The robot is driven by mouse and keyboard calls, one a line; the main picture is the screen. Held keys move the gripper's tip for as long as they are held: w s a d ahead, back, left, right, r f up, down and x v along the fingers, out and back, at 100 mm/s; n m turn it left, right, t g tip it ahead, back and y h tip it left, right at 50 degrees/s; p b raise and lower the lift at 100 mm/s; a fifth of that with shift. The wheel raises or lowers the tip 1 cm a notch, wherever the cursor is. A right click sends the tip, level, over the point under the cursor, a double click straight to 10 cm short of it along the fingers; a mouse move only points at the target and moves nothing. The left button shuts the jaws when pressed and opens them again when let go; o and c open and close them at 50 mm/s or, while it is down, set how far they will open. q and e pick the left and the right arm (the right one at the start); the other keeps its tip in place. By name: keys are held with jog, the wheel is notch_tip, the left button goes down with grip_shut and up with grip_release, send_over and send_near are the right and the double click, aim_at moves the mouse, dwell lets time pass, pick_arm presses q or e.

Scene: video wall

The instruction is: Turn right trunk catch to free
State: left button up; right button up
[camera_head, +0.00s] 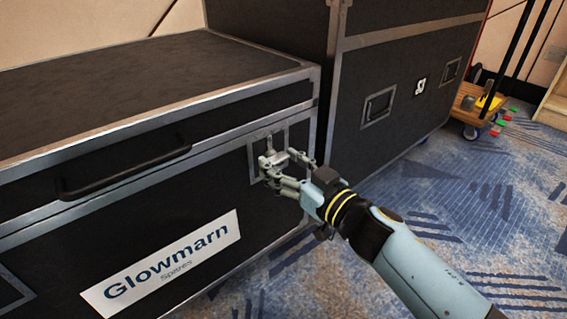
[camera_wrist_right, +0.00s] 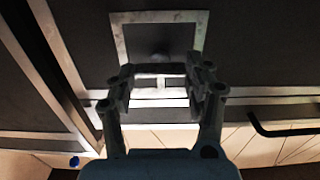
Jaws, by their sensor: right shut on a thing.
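The black trunk (camera_head: 110,215) with metal edging stands at the left in the head view, its lid down. The right trunk catch (camera_head: 270,143) is a small metal part in a square metal frame near the trunk's right front corner. My right gripper (camera_head: 285,163) is at the catch, shut on it, and its fingers hide much of it. In the right wrist view the two fingers (camera_wrist_right: 160,88) stand either side of the catch (camera_wrist_right: 160,70), with the frame behind. Which way the catch is turned cannot be told. My left gripper is not in view.
A black handle (camera_head: 130,170) sticks out from the trunk front, above a "Glowmarn Spares" label (camera_head: 165,265). A taller black case (camera_head: 400,85) stands close on the right. A wooden dolly (camera_head: 480,103) with small items is at the far right. Blue carpet (camera_head: 430,190) lies clear in front.

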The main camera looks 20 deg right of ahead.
jog(key=shift+n, duration=0.4)
jog(key=shift+r+n+p, duration=0.1)
jog(key=shift+n+p, duration=0.6)
jog(key=shift+n, duration=0.4)
jog(key=n, duration=0.2)
jog(key=shift+n+p, duration=0.3)
jog(key=shift+p, duration=0.1)
jog(key=n, duration=0.2)
jog(key=shift+n, duration=0.4)
jog(key=n, duration=0.3)
jog(key=shift+f+n, duration=0.2)
jog(key=shift+n, duration=0.2)
jog(key=n, duration=0.3)
jog(key=shift+s+n, duration=0.1)
jog(key=shift+n, duration=0.3)
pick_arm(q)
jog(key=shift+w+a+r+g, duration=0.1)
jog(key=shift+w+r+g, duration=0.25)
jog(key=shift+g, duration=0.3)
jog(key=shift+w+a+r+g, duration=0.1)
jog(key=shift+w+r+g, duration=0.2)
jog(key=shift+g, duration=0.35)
pick_arm(e)
jog(key=shift+n, duration=0.9)
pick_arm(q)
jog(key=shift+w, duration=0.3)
pick_arm(e)
jog(key=shift+f, duration=0.1)
